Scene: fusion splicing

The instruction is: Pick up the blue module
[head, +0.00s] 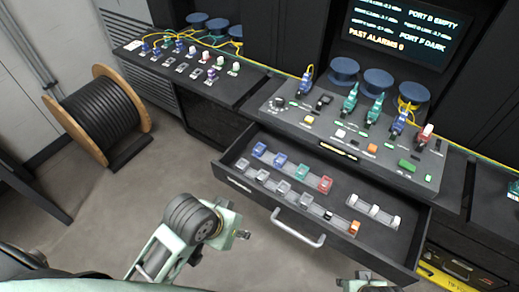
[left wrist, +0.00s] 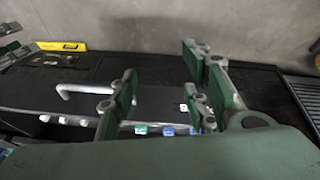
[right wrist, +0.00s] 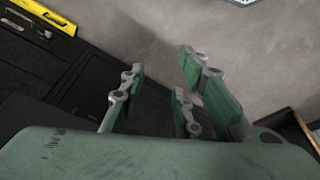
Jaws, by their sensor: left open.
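Two blue modules stand in the open drawer's back row, at its left end: one blue module (head: 259,149) and another blue module (head: 280,159) just right of it. In the left wrist view a blue module (left wrist: 168,131) shows low, between the fingers and beyond them. My left gripper (head: 242,235) is in front of the drawer's left part, apart from the modules; its fingers (left wrist: 163,95) are spread and empty. My right gripper (head: 367,284) is at the bottom edge, in front of the drawer's right part. Its fingers (right wrist: 158,98) are spread with nothing between them.
The open drawer (head: 225,166) also holds a green module (head: 301,172), a red module (head: 325,184), several clear ones and an orange one (head: 354,228). Its handle (head: 298,230) sticks out in front. A console (head: 290,118) stands above. A cable spool (head: 101,112) stands left on open floor.

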